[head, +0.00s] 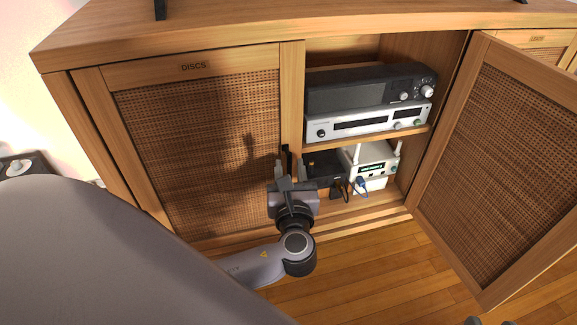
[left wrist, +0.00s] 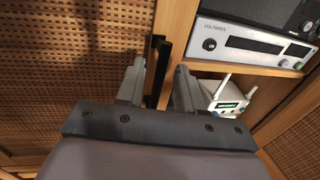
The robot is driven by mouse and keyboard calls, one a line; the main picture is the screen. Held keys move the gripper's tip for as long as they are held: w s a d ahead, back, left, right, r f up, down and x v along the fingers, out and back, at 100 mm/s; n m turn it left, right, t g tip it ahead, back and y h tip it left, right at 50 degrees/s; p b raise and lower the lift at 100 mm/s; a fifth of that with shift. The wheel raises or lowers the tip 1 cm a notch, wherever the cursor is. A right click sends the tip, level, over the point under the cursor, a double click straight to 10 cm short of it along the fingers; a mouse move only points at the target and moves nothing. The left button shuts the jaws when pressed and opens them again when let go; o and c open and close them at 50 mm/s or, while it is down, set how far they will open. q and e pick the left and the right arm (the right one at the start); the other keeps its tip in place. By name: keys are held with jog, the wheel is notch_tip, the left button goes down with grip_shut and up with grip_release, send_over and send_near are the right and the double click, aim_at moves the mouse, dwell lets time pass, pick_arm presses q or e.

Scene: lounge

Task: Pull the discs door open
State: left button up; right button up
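The discs door (head: 200,150) is the left cabinet door, a wooden frame with a woven cane panel, labelled DISCS. It is closed. Its black upright bar handle (head: 285,150) is near the door's right edge, partly hidden by my left gripper (head: 290,168). In the left wrist view, the handle (left wrist: 159,65) stands between the two grey fingers of my left gripper (left wrist: 158,80). The fingers are apart, with gaps to the handle; I cannot tell how deep it sits between them. At the head view's bottom right edge, small dark parts may be my right gripper, mostly cut off.
The cabinet's right door (head: 505,160) stands wide open. The open bay holds a black unit (head: 350,92), a silver unit (head: 365,122) and a white router (head: 373,158) with antennas and cables. The wooden floor (head: 390,270) in front is clear.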

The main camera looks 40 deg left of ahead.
dwell(0.3)
pick_arm(q)
grip_shut()
dwell(1.3)
